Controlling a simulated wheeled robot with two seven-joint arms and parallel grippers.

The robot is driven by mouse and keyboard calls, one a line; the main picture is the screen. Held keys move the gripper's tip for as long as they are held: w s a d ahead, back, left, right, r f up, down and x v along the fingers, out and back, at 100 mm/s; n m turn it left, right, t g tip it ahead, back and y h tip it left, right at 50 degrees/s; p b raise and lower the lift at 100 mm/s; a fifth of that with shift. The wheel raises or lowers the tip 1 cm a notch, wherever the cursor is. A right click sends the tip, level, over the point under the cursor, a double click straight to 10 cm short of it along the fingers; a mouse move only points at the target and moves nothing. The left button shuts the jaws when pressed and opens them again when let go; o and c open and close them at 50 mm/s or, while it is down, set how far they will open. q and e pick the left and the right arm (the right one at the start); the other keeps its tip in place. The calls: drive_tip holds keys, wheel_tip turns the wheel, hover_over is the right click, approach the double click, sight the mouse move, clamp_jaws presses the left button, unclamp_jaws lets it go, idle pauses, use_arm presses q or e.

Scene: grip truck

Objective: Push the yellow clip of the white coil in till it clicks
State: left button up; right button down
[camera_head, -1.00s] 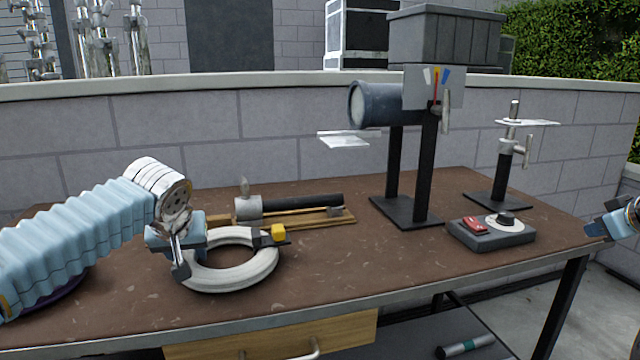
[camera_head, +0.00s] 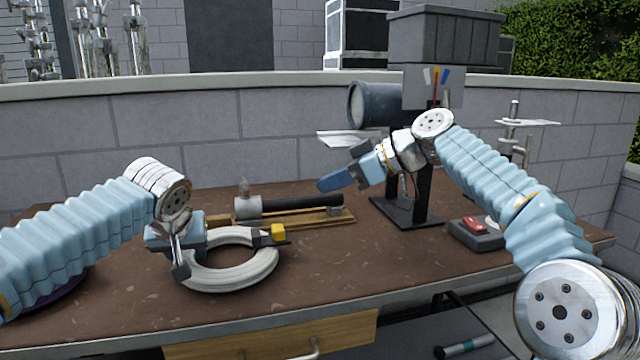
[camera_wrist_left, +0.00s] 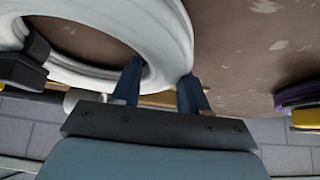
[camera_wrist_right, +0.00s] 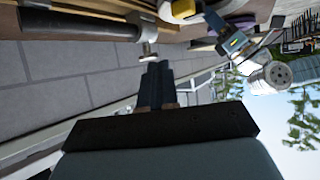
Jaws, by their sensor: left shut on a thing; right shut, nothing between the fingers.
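The white coil (camera_head: 232,278) lies flat on the brown table. Its yellow clip (camera_head: 278,233) sits on a black buckle (camera_head: 262,239) at the coil's far right side. My left gripper (camera_head: 182,262) is shut on the left side of the coil, one finger inside the ring and one outside; this shows in the left wrist view (camera_wrist_left: 160,88). My right gripper (camera_head: 325,184) is shut and empty. It is in the air, right of and above the clip, pointing left. In the right wrist view its fingers (camera_wrist_right: 155,75) are together, with the yellow clip (camera_wrist_right: 183,8) beyond at the top.
Behind the coil lies a black tube on a wooden stand (camera_head: 325,218). A lamp on black posts (camera_head: 378,105) stands right of it, partly behind my right arm. A grey control box with a red switch (camera_head: 474,226) is at the right. The table front is clear.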

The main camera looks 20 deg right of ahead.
drive_tip(key=a, duration=0.3)
approach(278, 232)
drive_tip(key=shift+n, duration=0.3)
drive_tip(key=w+f, duration=0.2)
drive_tip(key=w, duration=0.1)
drive_tip(key=w+f, duration=0.1)
drive_tip(key=f, duration=0.1)
drive_tip(key=shift+w+d+f, duration=0.1)
drive_tip(key=shift+w+d, duration=0.25)
drive_tip(key=shift+d, duration=0.05)
drive_tip(key=shift+a+f, duration=0.15)
drive_tip(key=shift+f, duration=0.15)
drive_tip(key=shift+a, duration=0.75)
drive_tip(key=shift+a, duration=0.15)
idle(0.4)
drive_tip(key=shift+a, duration=0.75)
drive_tip(key=shift+a, duration=0.1)
